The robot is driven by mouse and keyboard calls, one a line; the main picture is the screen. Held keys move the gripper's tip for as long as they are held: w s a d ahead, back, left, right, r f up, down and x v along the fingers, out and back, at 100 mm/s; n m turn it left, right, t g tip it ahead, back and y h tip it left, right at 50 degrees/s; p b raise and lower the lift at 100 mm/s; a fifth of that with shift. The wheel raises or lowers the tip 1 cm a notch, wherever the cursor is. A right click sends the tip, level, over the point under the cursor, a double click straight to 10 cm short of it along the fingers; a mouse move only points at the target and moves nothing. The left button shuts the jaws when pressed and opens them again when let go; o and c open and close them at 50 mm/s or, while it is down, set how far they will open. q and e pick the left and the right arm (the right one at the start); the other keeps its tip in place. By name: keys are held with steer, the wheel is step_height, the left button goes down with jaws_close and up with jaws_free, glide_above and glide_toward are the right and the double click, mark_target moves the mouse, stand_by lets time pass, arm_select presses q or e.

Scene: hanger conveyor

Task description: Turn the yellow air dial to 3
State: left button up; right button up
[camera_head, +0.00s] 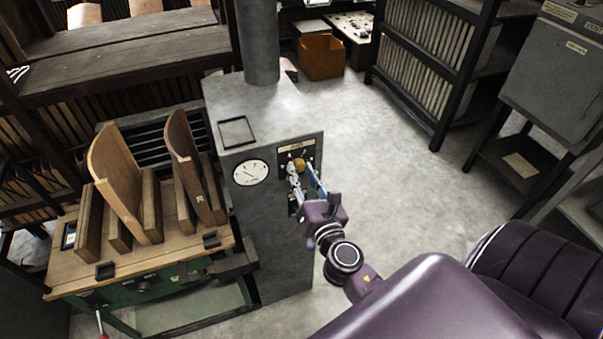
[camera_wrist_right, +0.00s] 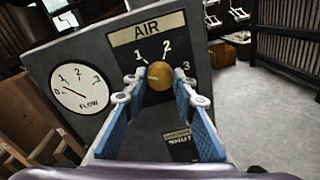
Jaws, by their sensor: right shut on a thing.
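The yellow air dial (camera_wrist_right: 160,76) is a round knob on the dark AIR panel, with the marks 1, 2 and 3 around its upper side. My right gripper (camera_wrist_right: 160,90) is shut on the dial, one blue finger on each side. In the head view the dial (camera_head: 299,165) shows small at the tip of my right gripper (camera_head: 299,174). I cannot make out which number the dial points to. My left gripper is not in view.
A round FLOW gauge (camera_wrist_right: 81,88) sits left of the dial, its needle toward the low end. The grey cabinet (camera_head: 270,240) carries both. A wooden bench (camera_head: 150,257) stands left of the cabinet. Open floor (camera_head: 400,200) lies right of it, with a dark rack (camera_head: 433,70) beyond.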

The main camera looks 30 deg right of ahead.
steer(key=m, duration=0.3)
steer(key=shift+m, duration=0.4)
steer(key=m, duration=0.3)
steer(key=shift+r, duration=0.1)
steer(key=m, duration=0.3)
steer(key=shift+m+y, duration=0.3)
steer(key=shift+m, duration=0.1)
steer(key=m+p, duration=0.1)
steer(key=m, duration=0.2)
steer(key=m+p, duration=0.1)
steer(key=m, duration=0.2)
steer(key=shift+d+r+m+y, duration=0.1)
steer(key=shift+m+y, duration=0.2)
steer(key=shift+m, duration=0.1)
steer(key=m+p, duration=0.1)
steer(key=m, duration=0.3)
steer(key=m+p, duration=0.1)
steer(key=m, duration=0.3)
steer(key=shift+m+p, duration=0.35)
steer(key=shift+m, duration=0.05)
steer(key=shift+m+t+p, duration=0.3)
steer(key=shift+m, duration=0.9)
